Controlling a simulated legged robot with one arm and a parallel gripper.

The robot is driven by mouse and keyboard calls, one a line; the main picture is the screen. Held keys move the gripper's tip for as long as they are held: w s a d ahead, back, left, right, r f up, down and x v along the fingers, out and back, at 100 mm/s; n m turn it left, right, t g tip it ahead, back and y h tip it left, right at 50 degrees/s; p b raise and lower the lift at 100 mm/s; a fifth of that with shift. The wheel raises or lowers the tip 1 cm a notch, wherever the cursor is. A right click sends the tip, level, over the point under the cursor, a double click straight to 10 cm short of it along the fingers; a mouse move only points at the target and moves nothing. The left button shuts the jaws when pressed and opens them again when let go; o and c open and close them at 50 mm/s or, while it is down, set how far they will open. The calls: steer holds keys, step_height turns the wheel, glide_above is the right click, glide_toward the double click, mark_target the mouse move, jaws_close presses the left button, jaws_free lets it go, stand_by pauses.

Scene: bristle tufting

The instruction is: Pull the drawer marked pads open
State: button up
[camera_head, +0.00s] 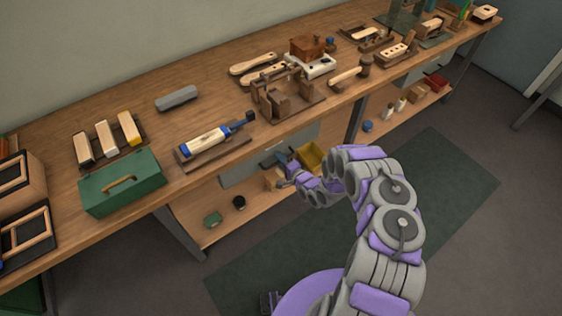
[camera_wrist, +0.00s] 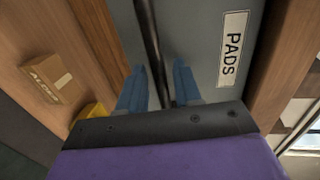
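The drawer marked pads (camera_wrist: 205,45) shows a grey front with a white PADS label (camera_wrist: 233,48) in the wrist view. A dark bar handle (camera_wrist: 149,40) runs along the front. My gripper (camera_wrist: 158,85) has two blue fingers, spread apart, one on each side of the handle in the picture. No contact with the handle is visible, and the depth between them is hard to judge. In the head view my gripper (camera_head: 280,160) is under the bench edge, beside the grey drawer unit (camera_head: 238,172), and partly hides it. How far the drawer stands out is unclear.
The wooden bench top (camera_head: 215,85) above holds a green toolbox (camera_head: 122,187) and several brushes and blocks. A yellow bin (camera_head: 312,156) stands close by my gripper on the lower shelf (camera_head: 225,228). A cardboard box (camera_wrist: 54,80) shows in the wrist view.

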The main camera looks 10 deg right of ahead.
jaws_close()
stand_by(0.3)
stand_by(0.3)
